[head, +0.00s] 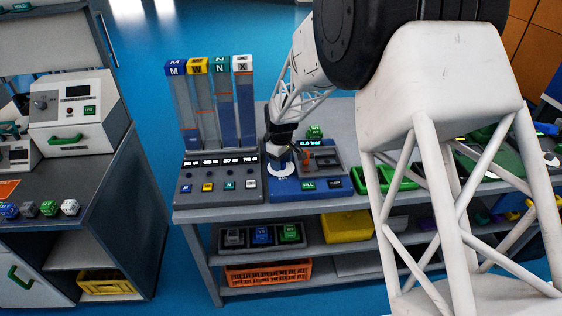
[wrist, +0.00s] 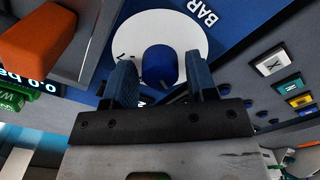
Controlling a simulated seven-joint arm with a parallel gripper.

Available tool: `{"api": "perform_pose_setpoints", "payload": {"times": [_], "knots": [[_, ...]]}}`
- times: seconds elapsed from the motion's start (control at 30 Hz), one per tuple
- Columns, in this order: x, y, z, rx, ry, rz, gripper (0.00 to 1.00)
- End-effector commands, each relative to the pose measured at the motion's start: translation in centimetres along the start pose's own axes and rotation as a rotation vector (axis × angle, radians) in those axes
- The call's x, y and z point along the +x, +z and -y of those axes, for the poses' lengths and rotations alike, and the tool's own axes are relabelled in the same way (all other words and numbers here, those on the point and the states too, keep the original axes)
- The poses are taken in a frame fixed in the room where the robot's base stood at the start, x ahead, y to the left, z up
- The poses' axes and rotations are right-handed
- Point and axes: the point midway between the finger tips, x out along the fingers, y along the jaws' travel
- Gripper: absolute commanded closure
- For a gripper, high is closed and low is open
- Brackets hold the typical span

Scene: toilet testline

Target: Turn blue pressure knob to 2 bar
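The blue pressure knob (wrist: 158,64) sits on a white round dial (wrist: 185,28) marked BAR, in the wrist view. My gripper (wrist: 160,76) is open, with one blue finger on each side of the knob and a visible gap on both sides. In the head view my gripper (head: 281,147) points down over the blue panel (head: 300,192) and hides most of the knob; part of the white dial (head: 283,171) shows below it. The green-lit display (head: 317,142) on this panel seems to read 0.0 bar; it is upside down in the wrist view (wrist: 30,82).
An orange-red part (wrist: 40,38) stands close to the fingers. Left of the panel is a grey box (head: 220,188) with several coloured buttons and tall columns (head: 222,110). A green tray (head: 372,182) lies right. A lower shelf holds bins and a yellow box (head: 346,227).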

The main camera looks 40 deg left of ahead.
Motion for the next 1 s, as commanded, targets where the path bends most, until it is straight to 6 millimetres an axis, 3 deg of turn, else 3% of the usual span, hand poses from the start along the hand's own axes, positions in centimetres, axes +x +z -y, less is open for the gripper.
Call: {"api": "perform_pose_setpoints", "payload": {"times": [0.47,1.0], "knots": [[-0.4,0.0,0.0,0.0,0.0,0.0,0.38],[-6.2,0.0,0.0,0.0,0.001,-0.001,0.38]]}}
